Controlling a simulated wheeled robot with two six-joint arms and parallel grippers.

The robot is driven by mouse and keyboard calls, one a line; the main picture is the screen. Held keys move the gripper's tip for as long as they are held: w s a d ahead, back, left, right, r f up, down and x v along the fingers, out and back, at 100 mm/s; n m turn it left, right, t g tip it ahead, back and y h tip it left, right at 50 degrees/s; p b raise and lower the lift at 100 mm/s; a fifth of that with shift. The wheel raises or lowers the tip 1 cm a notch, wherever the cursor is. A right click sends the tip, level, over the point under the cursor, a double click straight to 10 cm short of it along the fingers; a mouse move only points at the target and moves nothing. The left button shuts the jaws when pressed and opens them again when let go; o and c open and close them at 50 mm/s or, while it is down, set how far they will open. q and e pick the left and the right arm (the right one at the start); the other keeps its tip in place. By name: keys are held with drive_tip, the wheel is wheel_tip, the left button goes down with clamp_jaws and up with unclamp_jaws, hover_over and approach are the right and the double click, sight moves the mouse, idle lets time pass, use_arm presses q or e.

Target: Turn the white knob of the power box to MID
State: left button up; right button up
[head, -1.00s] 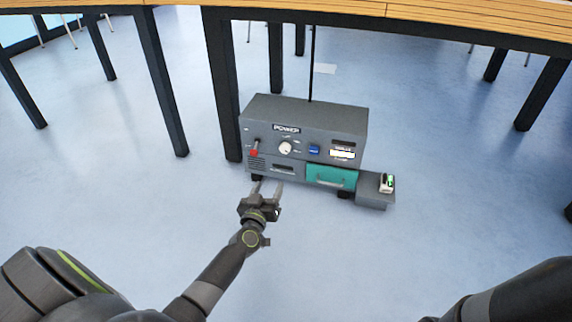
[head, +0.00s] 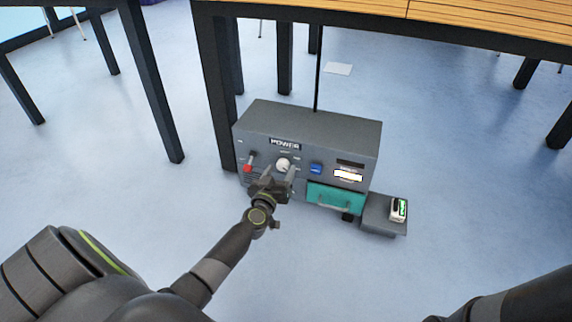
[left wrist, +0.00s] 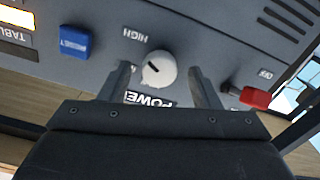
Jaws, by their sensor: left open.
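The grey power box (head: 310,128) stands on the floor below the wooden table. Its white knob (head: 283,164) is on the front panel, under the POWER label. In the left wrist view the white knob (left wrist: 159,68) has a dark pointer mark, and the panel appears upside down with HIGH printed near it. My left gripper (head: 279,175) is open just in front of the panel. In the left wrist view its fingers (left wrist: 163,78) lie on either side of the knob, with no clear contact. The MID label cannot be made out. My right gripper is out of view.
A red lever (head: 248,167) is left of the knob, and a blue button (head: 316,168) is right of it. A teal drawer (head: 336,198) with a handle is below. A small device (head: 398,209) sits on a side ledge. Dark table legs (head: 217,90) stand behind and left.

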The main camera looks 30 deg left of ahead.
use_arm(q)
drive_tip(key=shift+w+a, duration=0.1)
drive_tip(key=shift+w, duration=0.3)
drive_tip(key=shift+c, duration=0.4)
drive_tip(key=c, duration=0.9)
